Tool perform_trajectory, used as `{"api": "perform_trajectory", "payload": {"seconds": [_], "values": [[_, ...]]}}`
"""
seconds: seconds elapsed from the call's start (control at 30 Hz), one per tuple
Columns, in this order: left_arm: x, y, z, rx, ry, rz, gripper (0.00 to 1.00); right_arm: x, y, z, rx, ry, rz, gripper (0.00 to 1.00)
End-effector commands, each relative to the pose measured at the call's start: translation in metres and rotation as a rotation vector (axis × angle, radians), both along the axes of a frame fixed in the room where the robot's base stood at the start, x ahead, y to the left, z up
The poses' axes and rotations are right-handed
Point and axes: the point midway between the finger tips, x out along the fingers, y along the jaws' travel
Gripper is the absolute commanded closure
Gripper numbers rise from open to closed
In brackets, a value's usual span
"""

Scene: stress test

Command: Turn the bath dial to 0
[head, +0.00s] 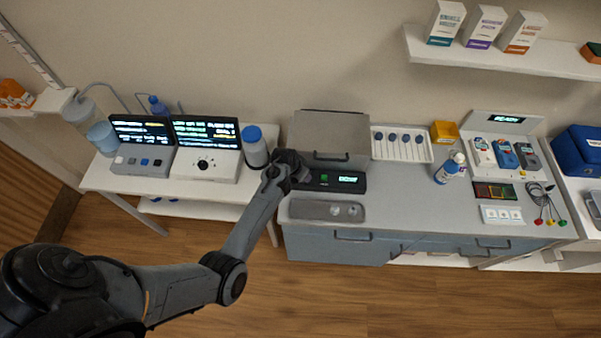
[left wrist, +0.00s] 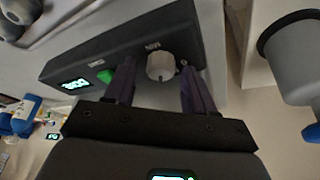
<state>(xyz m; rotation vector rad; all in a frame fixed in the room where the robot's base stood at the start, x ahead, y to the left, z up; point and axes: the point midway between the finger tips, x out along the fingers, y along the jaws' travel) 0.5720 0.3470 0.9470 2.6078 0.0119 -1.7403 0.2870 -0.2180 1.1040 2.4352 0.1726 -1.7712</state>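The bath is a dark control box (head: 322,181) with a raised grey lid (head: 325,150) behind it, a green button and a lit display. In the left wrist view its front panel (left wrist: 105,57) shows the pale round dial (left wrist: 160,67), the green button (left wrist: 104,76) and the display (left wrist: 75,85). My left gripper (left wrist: 158,70) is open, with one dark finger on each side of the dial and visible gaps between them. In the head view my left gripper (head: 298,172) covers the dial. The dial's setting is not readable. My right gripper is not in view.
A grey tray (head: 300,210) with small round items lies before the bath. A blue-capped bottle (head: 255,150) stands close left of my gripper. A white instrument with a black knob (head: 205,163) is farther left. A bottle (head: 449,168) and handheld devices (head: 503,155) stand right.

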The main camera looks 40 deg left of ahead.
Motion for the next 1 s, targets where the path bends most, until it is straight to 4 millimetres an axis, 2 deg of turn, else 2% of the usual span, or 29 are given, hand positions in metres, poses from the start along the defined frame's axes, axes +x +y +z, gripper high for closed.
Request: {"api": "perform_trajectory", "payload": {"seconds": [0.03, 0.3, 0.33, 0.67, 1.0], "values": [[0.0, 0.0, 0.0, 0.0, 0.0, 0.0, 0.54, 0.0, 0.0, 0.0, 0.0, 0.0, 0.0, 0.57], [0.0, 0.0, 0.0, 0.0, 0.001, 0.0, 0.96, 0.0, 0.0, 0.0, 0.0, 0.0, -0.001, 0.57], [0.0, 0.0, 0.0, 0.0, 0.001, 0.0, 0.98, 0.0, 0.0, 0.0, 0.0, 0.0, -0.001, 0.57], [-0.001, -0.001, 0.002, 0.001, 0.003, 0.053, 0.98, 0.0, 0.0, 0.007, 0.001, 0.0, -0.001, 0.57], [0.0, -0.003, 0.003, 0.002, 0.003, 0.285, 0.98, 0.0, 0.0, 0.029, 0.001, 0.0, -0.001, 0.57]]}}
